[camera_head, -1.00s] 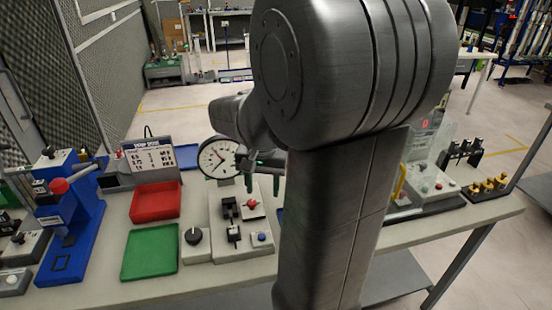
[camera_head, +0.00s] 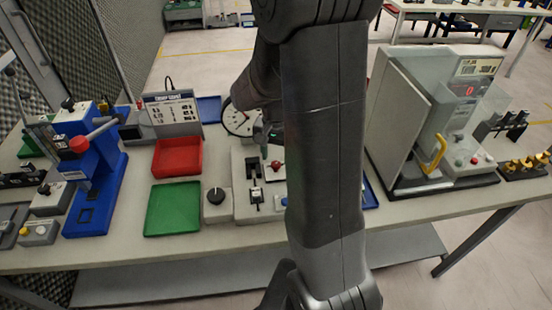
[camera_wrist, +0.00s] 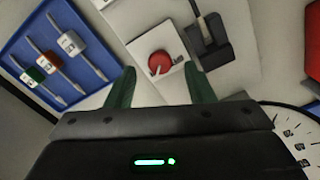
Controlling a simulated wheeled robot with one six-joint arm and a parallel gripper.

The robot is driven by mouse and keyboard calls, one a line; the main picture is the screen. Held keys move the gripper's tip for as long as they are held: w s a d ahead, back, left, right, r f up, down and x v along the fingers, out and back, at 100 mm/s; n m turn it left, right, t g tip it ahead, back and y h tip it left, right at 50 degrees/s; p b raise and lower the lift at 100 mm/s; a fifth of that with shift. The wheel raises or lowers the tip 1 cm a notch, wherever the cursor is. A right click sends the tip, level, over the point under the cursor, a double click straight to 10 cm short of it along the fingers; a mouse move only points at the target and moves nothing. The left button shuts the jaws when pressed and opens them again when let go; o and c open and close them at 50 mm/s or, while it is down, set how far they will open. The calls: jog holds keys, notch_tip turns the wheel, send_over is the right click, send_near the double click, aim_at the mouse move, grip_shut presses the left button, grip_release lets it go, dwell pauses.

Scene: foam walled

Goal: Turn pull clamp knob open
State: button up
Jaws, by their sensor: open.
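A round red knob (camera_wrist: 160,63) with a pale pointer line sits on a square white plate (camera_wrist: 150,50) in the wrist view. In the head view the red knob (camera_head: 276,166) is on the pale fixture (camera_head: 245,205), just left of my arm. My gripper (camera_wrist: 160,87) is open and empty, with its two dark green fingers apart below the knob in the wrist picture, one toward each side. Whether they are level with the knob I cannot tell. The plate's lettering is too small to read. My arm hides the fixture's right side in the head view.
A dial gauge (camera_head: 238,118) stands behind the fixture, close to my wrist. A black lever clamp (camera_wrist: 208,40) lies beside the knob plate. Red (camera_head: 178,157) and green (camera_head: 172,209) trays are left; a grey machine (camera_head: 400,120) is right.

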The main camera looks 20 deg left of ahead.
aim_at(276, 167)
jog(key=shift+f, duration=1.3)
jog(key=c, duration=1)
